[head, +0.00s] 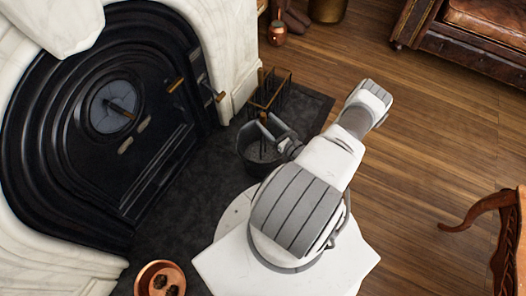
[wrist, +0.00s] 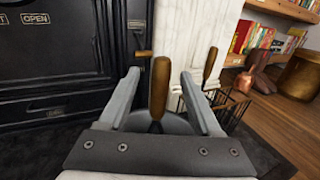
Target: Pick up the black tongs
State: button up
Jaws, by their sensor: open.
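A tool with a brown handle and a dark shaft stands upright in a dark round bucket (head: 258,163). Its handle (wrist: 160,82) shows in the wrist view, and its top (head: 263,117) shows in the head view. It may be the black tongs, but its lower end is hidden, so I cannot tell. My gripper (wrist: 159,76) is open, with one finger on each side of this handle and gaps between. In the head view my gripper (head: 267,128) is over the bucket. The bucket is partly hidden behind the gripper in the wrist view.
A black stove front (head: 100,120) in a white marble surround lies to the left. A wire rack (head: 270,90) stands just behind the bucket, and another brown handle (wrist: 210,63) rises near it. A copper bowl (head: 160,278) sits at the front.

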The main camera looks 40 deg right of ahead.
jog(key=w+b, duration=0.2)
jog(key=w, duration=0.4)
jog(key=shift+w+f, duration=0.15)
jog(key=shift+w, duration=0.05)
jog(key=shift+d, duration=0.1)
grip_shut()
dwell(1.2)
